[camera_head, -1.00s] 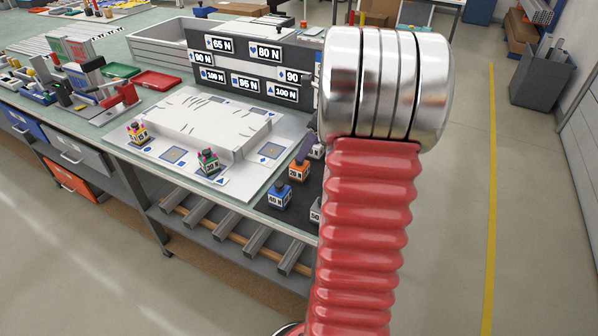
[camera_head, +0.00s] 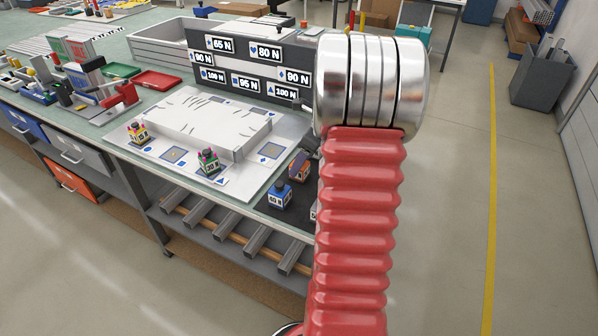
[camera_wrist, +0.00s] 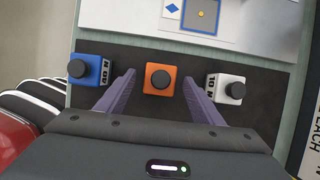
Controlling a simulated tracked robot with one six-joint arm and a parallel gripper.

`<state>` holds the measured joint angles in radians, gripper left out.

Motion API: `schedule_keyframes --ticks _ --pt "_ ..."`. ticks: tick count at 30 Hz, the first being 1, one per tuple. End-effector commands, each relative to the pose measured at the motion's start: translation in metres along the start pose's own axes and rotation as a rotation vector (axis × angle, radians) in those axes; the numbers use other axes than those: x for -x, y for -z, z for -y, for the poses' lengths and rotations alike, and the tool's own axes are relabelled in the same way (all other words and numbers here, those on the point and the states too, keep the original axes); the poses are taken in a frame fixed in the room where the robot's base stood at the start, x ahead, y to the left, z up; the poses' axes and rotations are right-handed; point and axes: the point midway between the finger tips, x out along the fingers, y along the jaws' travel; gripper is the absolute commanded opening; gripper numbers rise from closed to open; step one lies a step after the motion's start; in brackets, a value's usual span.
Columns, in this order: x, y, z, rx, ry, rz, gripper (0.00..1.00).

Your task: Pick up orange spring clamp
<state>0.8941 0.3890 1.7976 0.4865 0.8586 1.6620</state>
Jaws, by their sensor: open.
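The orange spring clamp (camera_wrist: 147,91) shows as an orange block with a round black knob on top, upright on a dark mat (camera_wrist: 137,57). In the wrist view, my gripper (camera_wrist: 159,79) is open, with one purple finger on each side of the orange block and small gaps between. In the head view, the orange block (camera_head: 304,176) stands near the bench's front edge, partly covered by a purple finger. My arm hides much of the area to its right.
A blue block (camera_wrist: 82,80) stands left of the fingers and a white block (camera_wrist: 222,98) right, both close. The blue block also shows in the head view (camera_head: 280,197). A white tray (camera_head: 232,190) with other blocks lies behind. A dark board of force labels (camera_head: 250,70) stands farther back.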

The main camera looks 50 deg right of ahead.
Motion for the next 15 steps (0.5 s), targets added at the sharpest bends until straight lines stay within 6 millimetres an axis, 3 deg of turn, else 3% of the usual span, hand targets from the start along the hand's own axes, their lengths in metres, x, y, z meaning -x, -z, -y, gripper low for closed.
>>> schedule_keyframes --ticks 6,15 --pt "-0.025 0.001 0.000 0.000 0.000 -0.001 0.61" --pt "-0.027 0.001 0.000 0.000 0.001 -0.001 0.61"
